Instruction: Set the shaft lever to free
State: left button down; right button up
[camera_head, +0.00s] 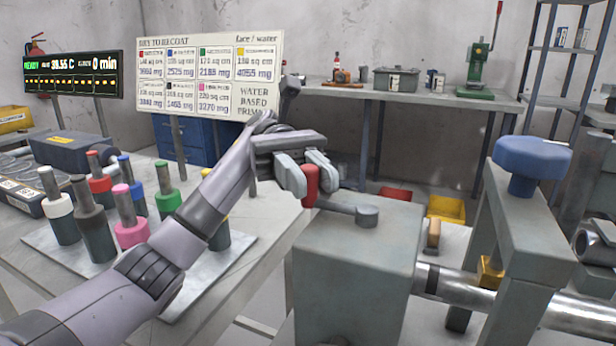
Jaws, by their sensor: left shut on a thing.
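The shaft lever (338,206) is a grey bar on top of a grey box-shaped housing (352,262). It runs from a round pivot (367,215) leftward to a red grip (310,186). My left gripper (308,184) is shut on the red grip, with its fingers on either side of it. A metal shaft (462,288) comes out of the housing's right side and passes under a clamp frame (495,225) with a blue knob (530,160). No label for the lever's positions is visible. My right gripper is not in view.
Several colour-banded cylinders (131,229) stand on a metal plate on the left table, beneath my left arm. A sign board (210,80) and a lit display (72,73) stand behind. A back bench (430,92) holds tools. Yellow (446,208) and red bins lie beyond the housing.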

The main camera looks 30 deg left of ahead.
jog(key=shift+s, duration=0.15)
pick_arm(q)
jog(key=c, duration=1)
grip_release()
jog(key=shift+w, duration=0.1)
notch_tip(320, 180, up, 20)
jog(key=p, duration=0.3)
jog(key=shift+p, duration=0.35)
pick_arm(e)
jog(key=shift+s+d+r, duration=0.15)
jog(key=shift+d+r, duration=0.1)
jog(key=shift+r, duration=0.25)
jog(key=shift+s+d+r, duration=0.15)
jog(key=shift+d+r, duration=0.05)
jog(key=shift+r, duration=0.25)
